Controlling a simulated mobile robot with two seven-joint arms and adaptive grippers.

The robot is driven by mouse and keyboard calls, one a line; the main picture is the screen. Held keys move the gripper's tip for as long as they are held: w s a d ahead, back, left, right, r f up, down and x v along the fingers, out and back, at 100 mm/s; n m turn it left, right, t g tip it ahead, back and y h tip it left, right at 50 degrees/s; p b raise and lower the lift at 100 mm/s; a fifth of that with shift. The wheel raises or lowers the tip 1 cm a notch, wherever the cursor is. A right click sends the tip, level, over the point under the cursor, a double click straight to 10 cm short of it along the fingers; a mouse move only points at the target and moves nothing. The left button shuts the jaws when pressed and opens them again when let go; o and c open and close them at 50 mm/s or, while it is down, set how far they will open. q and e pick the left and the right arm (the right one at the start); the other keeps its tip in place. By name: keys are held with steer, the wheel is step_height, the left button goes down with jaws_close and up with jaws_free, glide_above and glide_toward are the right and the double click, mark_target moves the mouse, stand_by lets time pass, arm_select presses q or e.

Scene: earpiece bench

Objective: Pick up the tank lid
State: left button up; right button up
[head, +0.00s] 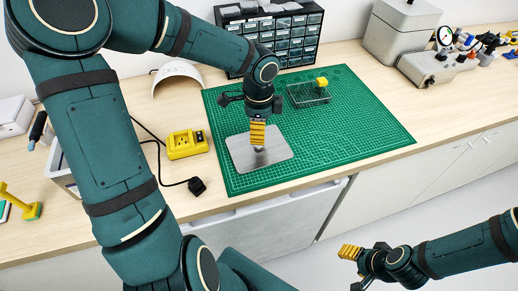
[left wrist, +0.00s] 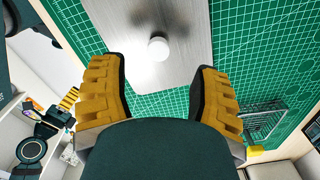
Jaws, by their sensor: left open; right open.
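The tank lid is a flat silver metal plate with rounded corners (head: 279,149), lying on the green cutting mat. In the left wrist view the lid (left wrist: 190,25) fills the top middle, with its round white knob (left wrist: 158,48) between and beyond my fingertips. My left gripper (head: 258,140) points down over the lid, hiding part of it in the head view. In the left wrist view the left gripper (left wrist: 160,82) is open, its yellow ridged fingers wide apart and empty. My right gripper (head: 350,252) is open and empty, out in front of the bench.
A yellow charger (head: 187,144) with a black cable lies left of the mat. A drawer cabinet (head: 285,38) stands behind. The mat's right part is clear.

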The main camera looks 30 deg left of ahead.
arm_select(q)
steer(key=shift+s+f, duration=0.1)
steer(key=shift+f, duration=0.45)
step_height(320, 180, down, 5)
steer(key=shift+s+b, duration=0.1)
steer(key=shift+b, duration=0.9)
jaws_close()
